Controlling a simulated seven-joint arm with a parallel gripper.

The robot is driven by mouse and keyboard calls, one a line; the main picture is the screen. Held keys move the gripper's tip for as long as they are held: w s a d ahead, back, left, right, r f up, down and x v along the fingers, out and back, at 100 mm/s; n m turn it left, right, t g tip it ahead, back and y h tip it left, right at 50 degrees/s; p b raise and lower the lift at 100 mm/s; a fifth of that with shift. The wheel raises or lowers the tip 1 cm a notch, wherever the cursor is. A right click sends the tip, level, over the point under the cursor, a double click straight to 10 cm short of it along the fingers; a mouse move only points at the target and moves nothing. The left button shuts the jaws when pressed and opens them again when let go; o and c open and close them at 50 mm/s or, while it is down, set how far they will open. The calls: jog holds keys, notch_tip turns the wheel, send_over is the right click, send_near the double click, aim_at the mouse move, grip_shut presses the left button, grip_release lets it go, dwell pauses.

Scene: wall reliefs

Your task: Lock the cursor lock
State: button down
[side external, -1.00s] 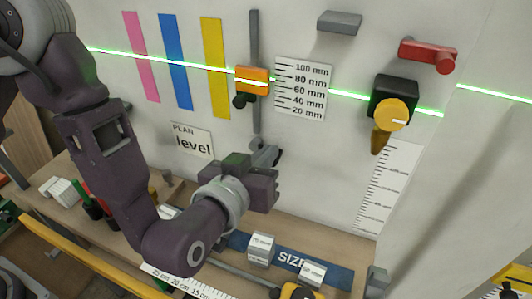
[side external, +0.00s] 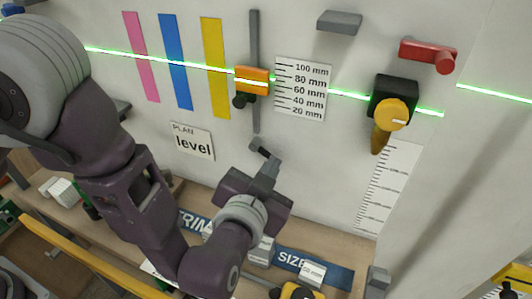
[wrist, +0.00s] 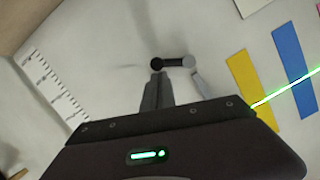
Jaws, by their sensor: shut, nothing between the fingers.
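The orange cursor (side external: 251,80) sits on a grey vertical rail (side external: 254,40), with a dark knob (side external: 240,101) at its lower left. At the rail's foot is a small lever with a black end (side external: 263,151), which seems to be the cursor lock. In the wrist view the lever (wrist: 171,63) lies crosswise, its black end left and its grey round pivot right, beside the rail's end (wrist: 203,84). My gripper (side external: 269,163) is shut and empty, its fingertips right by the lever's black end. I cannot tell whether they touch. The fingers also show in the wrist view (wrist: 157,86).
A millimetre scale (side external: 301,88) is right of the rail. A black box with a yellow knob (side external: 391,112), a red handle (side external: 428,52) and a grey block (side external: 340,21) are on the wall. Below is a wooden shelf with small grey blocks (side external: 312,274).

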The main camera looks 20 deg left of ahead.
jog(key=shift+a+f, duration=0.7)
jog(key=shift+f, duration=1.25)
jog(key=s+d+r, duration=0.3)
jog(key=s+d, duration=0.2)
jog(key=s, duration=0.4)
jog(key=shift+s+d, duration=0.35)
jog(key=shift+d, duration=0.05)
